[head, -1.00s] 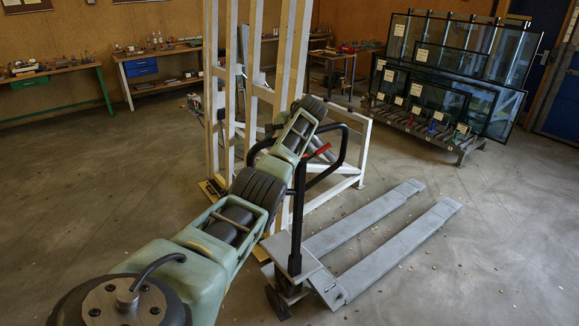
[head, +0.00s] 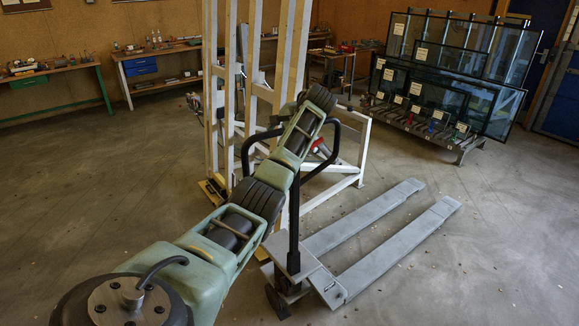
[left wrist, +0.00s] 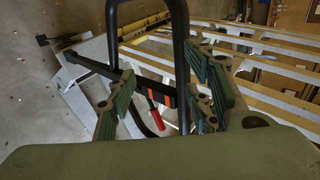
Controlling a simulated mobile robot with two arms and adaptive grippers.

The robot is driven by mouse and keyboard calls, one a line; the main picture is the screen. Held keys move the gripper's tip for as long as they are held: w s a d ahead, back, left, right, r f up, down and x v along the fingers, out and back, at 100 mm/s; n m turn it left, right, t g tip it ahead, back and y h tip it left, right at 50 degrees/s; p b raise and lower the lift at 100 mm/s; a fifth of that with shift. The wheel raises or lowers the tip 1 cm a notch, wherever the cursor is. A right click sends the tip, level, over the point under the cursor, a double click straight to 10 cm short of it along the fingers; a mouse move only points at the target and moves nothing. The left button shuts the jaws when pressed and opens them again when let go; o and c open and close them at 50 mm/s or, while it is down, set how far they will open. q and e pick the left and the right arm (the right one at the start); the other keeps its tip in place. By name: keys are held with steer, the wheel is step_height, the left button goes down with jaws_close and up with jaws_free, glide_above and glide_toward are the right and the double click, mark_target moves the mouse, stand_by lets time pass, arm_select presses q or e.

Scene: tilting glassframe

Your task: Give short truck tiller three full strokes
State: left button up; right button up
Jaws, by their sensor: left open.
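The short pallet truck (head: 318,282) stands on the floor, its two grey forks (head: 402,240) pointing to the back right. Its black tiller (head: 294,225) rises nearly upright and ends in a black loop handle (head: 338,150), partly hidden behind my left arm. In the left wrist view the loop (left wrist: 182,60) and a red lever (left wrist: 155,115) show in the space between the fingers. My left gripper (left wrist: 163,100) is open, its green-padded fingers apart on either side of the handle. Contact cannot be told. My right gripper is not in view.
A white wooden frame (head: 229,100) stands close behind the tiller. A rack of glass panes (head: 455,65) is at the back right and workbenches (head: 165,52) line the back wall. The floor to the right and front of the forks is clear.

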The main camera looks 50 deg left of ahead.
arm_select(q)
steer(key=v, duration=0.6)
stand_by(0.5)
